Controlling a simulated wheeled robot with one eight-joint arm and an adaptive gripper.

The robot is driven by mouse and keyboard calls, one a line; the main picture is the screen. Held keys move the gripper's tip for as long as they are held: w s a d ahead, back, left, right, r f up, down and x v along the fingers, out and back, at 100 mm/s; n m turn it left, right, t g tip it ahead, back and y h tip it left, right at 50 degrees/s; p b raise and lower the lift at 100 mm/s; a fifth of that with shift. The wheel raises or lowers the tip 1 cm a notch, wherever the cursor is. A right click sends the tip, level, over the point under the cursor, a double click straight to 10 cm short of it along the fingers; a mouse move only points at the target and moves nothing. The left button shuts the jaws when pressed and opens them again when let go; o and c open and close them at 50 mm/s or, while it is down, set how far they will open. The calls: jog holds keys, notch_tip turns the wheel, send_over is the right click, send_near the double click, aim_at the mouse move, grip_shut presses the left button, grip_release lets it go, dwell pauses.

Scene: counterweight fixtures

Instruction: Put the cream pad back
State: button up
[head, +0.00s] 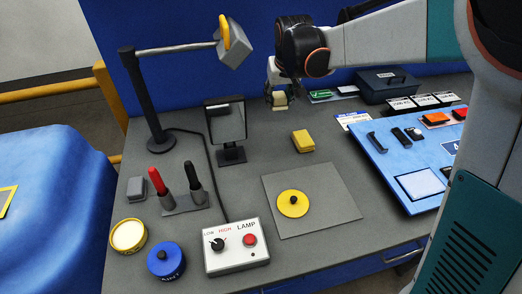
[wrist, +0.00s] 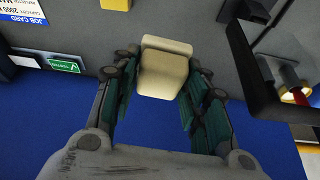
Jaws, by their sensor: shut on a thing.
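The cream pad (head: 280,101) is a small block at the back of the grey bench in the head view. In the wrist view the cream pad (wrist: 164,70) sits between the two fingers. My gripper (head: 278,92) points down and is shut on it; the fingers lie along its left and right sides in the wrist view (wrist: 163,82). I cannot tell whether the pad touches the bench. A yellow block (head: 302,141) lies on the bench nearer the front, apart from my gripper.
A dark upright panel (head: 227,122) on a stand and a lamp post (head: 143,95) stand left of my gripper. A dark case (head: 388,85) and a blue board (head: 410,160) lie to the right. A grey mat (head: 335,200) holds a yellow disc (head: 293,204). A lamp box (head: 236,247) is in front.

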aim_at(268, 147)
jog(key=shift+a+r+n, duration=0.1)
jog(key=shift+a+n, duration=0.2)
jog(key=shift+a, duration=0.9)
notch_tip(268, 147, down, 20)
jog(key=b, duration=0.6)
jog(key=shift+r, duration=0.1)
jog(key=shift+b, duration=0.3)
jog(key=o, duration=1)
